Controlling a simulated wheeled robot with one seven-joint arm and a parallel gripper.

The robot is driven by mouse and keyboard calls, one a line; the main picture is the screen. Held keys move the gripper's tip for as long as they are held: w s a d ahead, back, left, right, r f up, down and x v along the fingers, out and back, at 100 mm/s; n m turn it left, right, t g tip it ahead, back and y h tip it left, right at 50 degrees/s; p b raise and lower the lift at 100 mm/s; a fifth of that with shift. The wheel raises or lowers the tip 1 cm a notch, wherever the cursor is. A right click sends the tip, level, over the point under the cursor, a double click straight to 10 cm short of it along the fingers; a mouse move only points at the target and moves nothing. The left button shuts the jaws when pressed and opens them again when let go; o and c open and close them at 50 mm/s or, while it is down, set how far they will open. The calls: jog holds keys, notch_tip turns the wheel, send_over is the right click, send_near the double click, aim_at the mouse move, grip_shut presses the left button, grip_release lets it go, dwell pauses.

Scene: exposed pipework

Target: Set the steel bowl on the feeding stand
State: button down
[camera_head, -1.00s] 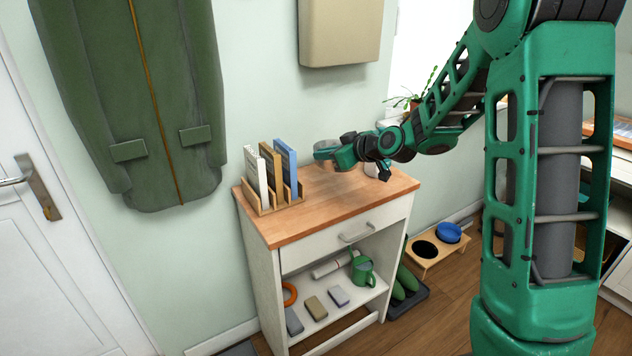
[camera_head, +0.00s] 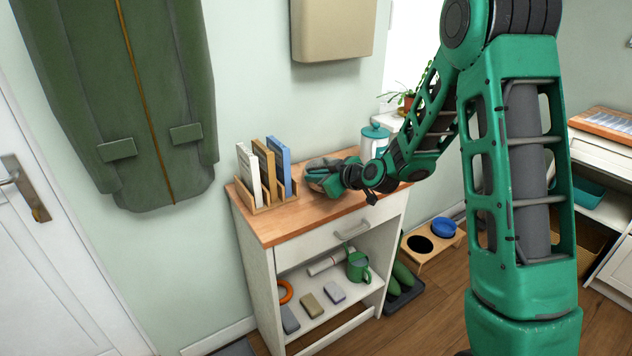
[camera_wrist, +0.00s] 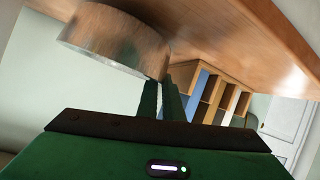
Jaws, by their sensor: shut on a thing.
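The steel bowl (camera_wrist: 115,40) shows in the wrist view as a brushed metal round wall beside the wooden top. My gripper (camera_wrist: 162,92) is shut on its edge. In the head view my gripper (camera_head: 322,180) is over the cabinet top, right of the book rack, and the bowl (camera_head: 323,162) is mostly hidden by it. I cannot tell whether the bowl touches the top. The feeding stand (camera_head: 436,258) is a low wooden stand on the floor, right of the cabinet. Its left hole (camera_head: 420,244) is dark and empty; a blue bowl (camera_head: 444,227) sits in its right hole.
The book rack (camera_head: 272,200) is close left of my gripper. A white canister with a teal lid (camera_head: 375,142) stands behind my wrist. The cabinet's lower shelf (camera_head: 310,318) holds a green watering can (camera_head: 357,267) and small items. Green boots (camera_head: 402,275) stand between cabinet and stand.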

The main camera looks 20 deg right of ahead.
jog(key=shift+f, duration=0.55)
jog(key=c, duration=1.9)
grip_release()
jog(key=v, duration=1.2)
jog(key=shift+r, duration=0.1)
jog(key=shift+s, duration=0.15)
